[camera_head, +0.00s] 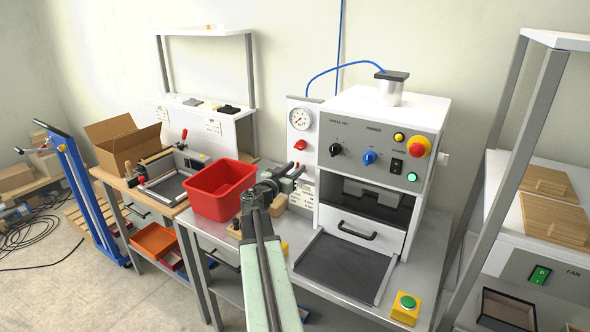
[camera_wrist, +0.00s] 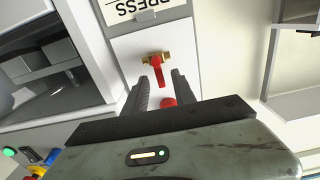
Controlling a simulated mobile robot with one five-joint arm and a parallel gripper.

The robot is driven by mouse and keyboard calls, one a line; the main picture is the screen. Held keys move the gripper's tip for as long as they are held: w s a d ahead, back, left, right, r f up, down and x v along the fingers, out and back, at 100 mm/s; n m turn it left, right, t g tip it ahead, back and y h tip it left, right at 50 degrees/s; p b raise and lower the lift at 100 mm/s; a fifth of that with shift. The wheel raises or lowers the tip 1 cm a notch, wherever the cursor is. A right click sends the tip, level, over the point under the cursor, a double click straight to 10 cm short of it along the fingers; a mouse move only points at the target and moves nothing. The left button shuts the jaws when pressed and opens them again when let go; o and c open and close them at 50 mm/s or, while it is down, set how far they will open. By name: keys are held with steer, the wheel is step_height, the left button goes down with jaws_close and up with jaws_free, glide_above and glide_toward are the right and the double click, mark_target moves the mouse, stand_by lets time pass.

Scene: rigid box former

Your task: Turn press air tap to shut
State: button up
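The press air tap (camera_wrist: 157,71) shows in the wrist view on a pale panel, with a brass body running across the picture and a red lever pointing down, crosswise to the body. My gripper (camera_wrist: 160,82) is open, one dark finger on each side of the lever's lower end. I see a gap on both sides; contact is not clear. In the head view my gripper (camera_head: 294,171) is at the panel left of the press (camera_head: 375,160) and hides most of the tap.
A red knob (camera_head: 300,145) and a pressure gauge (camera_head: 299,118) sit above the tap on the panel; the knob also shows between my fingers in the wrist view (camera_wrist: 168,102). A red bin (camera_head: 222,188) stands left of my arm. A dark tray (camera_head: 343,268) lies before the press.

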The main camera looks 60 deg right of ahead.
steer(key=shift+a, duration=0.1)
steer(key=a, duration=0.7)
steer(key=shift+a, duration=0.35)
